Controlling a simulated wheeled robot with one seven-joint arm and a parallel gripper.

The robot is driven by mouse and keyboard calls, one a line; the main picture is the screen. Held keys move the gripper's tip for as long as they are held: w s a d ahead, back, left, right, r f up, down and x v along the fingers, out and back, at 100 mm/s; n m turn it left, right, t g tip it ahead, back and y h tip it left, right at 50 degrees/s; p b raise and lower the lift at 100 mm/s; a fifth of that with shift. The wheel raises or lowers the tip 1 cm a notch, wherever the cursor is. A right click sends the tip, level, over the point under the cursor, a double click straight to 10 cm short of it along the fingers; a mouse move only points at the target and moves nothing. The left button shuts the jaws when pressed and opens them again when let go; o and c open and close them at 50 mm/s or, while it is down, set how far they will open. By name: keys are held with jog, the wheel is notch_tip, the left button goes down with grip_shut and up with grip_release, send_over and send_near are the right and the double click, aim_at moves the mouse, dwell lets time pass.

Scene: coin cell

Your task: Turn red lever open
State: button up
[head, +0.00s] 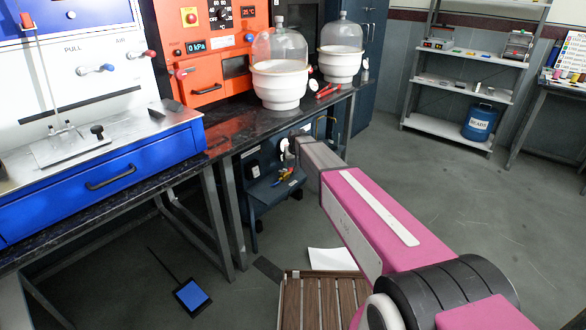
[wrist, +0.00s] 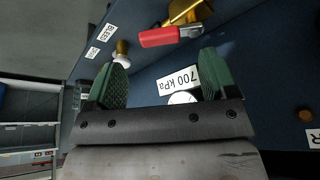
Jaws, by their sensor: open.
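A red lever (wrist: 160,37) on a brass valve body (wrist: 188,14) shows at the top middle of the wrist view, mounted on a dark blue panel (wrist: 255,60). The lever lies roughly crosswise in that picture. My gripper (wrist: 161,75) is open, with its green padded fingers apart and nothing held between them. The lever is just beyond the fingertips and appears apart from them. In the head view, my arm reaches to the panel (head: 258,205) under the bench, and my gripper is hard to make out there.
A "700 kPa" label (wrist: 181,82) and a brass fitting with a white knob (wrist: 121,50) are on the panel near the fingers. The dark bench top (head: 225,137) overhangs the panel and carries white vessels with glass domes (head: 280,82). A wooden slatted seat (head: 318,300) stands below my arm.

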jog(key=shift+x, duration=2.5)
jog(key=c, duration=0.9)
